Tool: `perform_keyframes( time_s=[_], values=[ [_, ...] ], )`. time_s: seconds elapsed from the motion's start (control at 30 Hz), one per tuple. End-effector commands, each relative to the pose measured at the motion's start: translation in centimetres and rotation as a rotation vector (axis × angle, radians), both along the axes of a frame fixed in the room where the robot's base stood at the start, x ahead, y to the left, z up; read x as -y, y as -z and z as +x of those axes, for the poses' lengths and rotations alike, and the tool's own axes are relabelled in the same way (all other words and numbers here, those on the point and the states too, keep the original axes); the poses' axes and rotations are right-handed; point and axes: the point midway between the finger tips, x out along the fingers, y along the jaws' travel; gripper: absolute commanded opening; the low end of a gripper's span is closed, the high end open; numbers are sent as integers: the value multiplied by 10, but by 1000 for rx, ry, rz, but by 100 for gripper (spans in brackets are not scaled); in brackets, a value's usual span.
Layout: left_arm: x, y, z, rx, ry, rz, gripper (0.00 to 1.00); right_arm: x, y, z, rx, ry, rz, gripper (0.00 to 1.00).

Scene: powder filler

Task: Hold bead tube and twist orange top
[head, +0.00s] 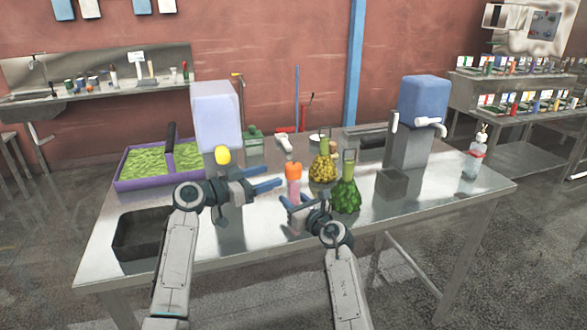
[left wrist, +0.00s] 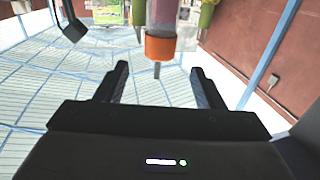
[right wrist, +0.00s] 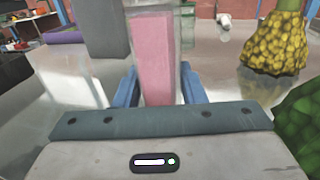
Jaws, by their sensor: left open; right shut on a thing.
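The bead tube (head: 294,190) stands upright near the middle of the table, with pink contents and an orange top (head: 293,169). My right gripper (head: 294,205) is shut on the tube's lower part; in the right wrist view the pink tube (right wrist: 153,55) sits between its fingers. My left gripper (head: 275,181) is open, to the left of the tube at about the height of the top. In the left wrist view the orange top (left wrist: 160,48) shows just beyond and between the open fingers, apart from them.
Green (head: 346,193) and yellow (head: 324,166) textured flasks stand close to the right of the tube. A purple tray (head: 122,184) with green contents and a dark bin (head: 124,236) are at left. Dispensers with a pale tank (head: 216,115) and blue tank (head: 423,98) stand behind.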

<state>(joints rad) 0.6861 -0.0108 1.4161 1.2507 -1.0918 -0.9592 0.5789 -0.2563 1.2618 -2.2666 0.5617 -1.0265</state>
Motion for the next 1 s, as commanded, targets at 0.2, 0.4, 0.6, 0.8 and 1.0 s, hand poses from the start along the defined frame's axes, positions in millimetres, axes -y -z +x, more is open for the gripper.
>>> perform_keyframes(
  time_s=[0.2, 0.4, 0.6, 0.8, 1.0],
  values=[
    [40, -1, 25, -1, 1, -4, 62, 0, 0, 0, 0, 0, 0, 9],
    [65, -1, 41, -1, -1, -2, 62, 0, 0, 0, 0, 0, 0, 9],
    [75, 0, 47, -2, -1, -1, 62, 0, 0, 0, 0, 0, 0, 9],
    [75, 0, 48, -1, -1, -1, 62, 0, 0, 0, 0, 0, 0, 9],
    [75, 0, 48, -2, -2, -1, 35, 0, 0, 0, 0, 0, 0, 9]
  ],
)
